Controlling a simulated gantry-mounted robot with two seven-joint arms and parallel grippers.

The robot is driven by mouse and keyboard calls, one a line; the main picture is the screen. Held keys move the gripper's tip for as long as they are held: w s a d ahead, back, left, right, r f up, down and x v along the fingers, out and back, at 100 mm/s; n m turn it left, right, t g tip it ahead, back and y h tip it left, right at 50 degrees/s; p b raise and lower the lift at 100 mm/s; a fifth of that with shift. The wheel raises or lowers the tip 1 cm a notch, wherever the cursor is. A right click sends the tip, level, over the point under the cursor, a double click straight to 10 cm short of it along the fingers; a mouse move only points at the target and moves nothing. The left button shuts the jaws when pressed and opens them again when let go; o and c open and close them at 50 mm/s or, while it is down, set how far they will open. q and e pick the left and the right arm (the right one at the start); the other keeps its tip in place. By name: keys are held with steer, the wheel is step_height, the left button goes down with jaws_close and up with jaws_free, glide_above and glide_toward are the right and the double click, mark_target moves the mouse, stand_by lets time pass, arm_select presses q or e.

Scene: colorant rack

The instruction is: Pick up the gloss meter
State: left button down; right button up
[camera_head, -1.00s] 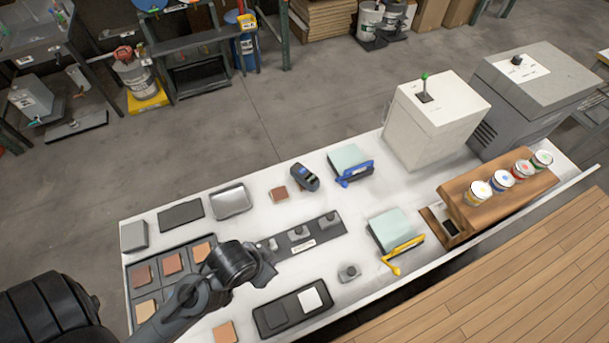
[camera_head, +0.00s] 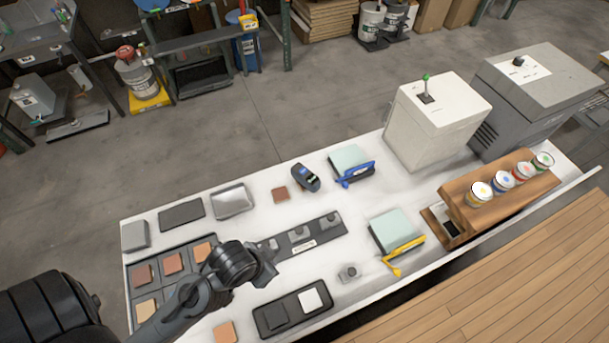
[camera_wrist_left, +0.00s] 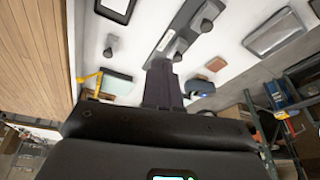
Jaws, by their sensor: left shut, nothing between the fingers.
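The gloss meter (camera_head: 305,177) appears to be the small dark handheld device with a lit display, lying near the far edge of the white table. In the left wrist view a dark device with blue on it (camera_wrist_left: 199,88), beside the fingers, looks like the same one, partly cut off by my gripper body. My left gripper (camera_head: 267,276) is over the near side of the dark strip, left of and nearer than the gloss meter and apart from it. In the left wrist view its fingers (camera_wrist_left: 161,66) are shut and empty. My right gripper is not in view.
A brown tile (camera_head: 280,194) lies left of the meter and a blue-handled pad (camera_head: 349,160) right of it. The dark strip (camera_head: 325,228) holds several grey knobs. A metal tray (camera_head: 232,201) is farther left. White table shows around the meter.

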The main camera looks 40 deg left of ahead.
arm_select(q)
steer(key=shift+c, duration=1.2)
jaws_free()
